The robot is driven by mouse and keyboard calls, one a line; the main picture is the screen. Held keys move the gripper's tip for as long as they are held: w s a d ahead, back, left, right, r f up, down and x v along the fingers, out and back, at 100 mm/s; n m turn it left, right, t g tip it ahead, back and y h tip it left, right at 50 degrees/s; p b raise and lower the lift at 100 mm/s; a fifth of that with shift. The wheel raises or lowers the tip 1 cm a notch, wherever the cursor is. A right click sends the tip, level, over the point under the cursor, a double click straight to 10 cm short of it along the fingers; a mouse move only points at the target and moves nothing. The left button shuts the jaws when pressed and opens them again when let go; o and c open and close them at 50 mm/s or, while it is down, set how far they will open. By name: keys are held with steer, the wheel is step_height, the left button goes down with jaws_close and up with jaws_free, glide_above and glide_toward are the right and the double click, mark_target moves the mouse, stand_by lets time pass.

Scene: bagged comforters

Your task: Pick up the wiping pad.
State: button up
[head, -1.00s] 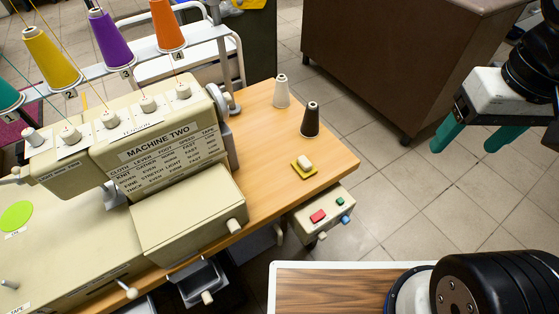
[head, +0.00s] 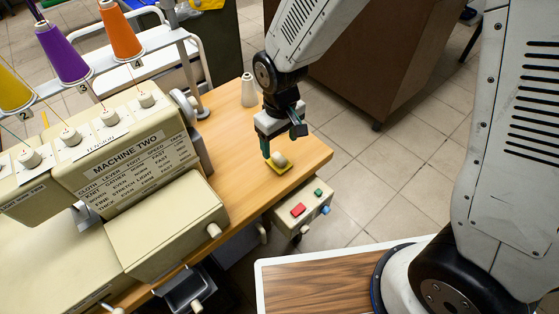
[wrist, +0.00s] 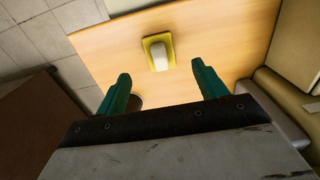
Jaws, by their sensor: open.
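The wiping pad is a small yellow pad (head: 284,168) with a cream knob on top. It lies on the wooden table near its right corner. It also shows in the wrist view (wrist: 147,43), upper middle, ahead of the fingertips. My gripper (head: 281,146) has green fingers spread apart and hangs just above and behind the pad. In the wrist view the open fingers (wrist: 160,72) have nothing between them, and the pad lies beyond them, between their lines.
A white cone (head: 249,92) stands on the table left of my gripper. The dark cone is mostly hidden; a dark round edge shows by one finger in the wrist view. The sewing machine (head: 125,160) fills the left. A button box (head: 302,211) hangs under the table corner.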

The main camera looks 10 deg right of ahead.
mark_target(279, 157)
steer(key=f, duration=0.7)
steer(key=shift+w+a+f, duration=0.1)
steer(key=shift+w+f, duration=0.15)
steer(key=shift+w, duration=0.05)
steer(key=c, duration=1.1)
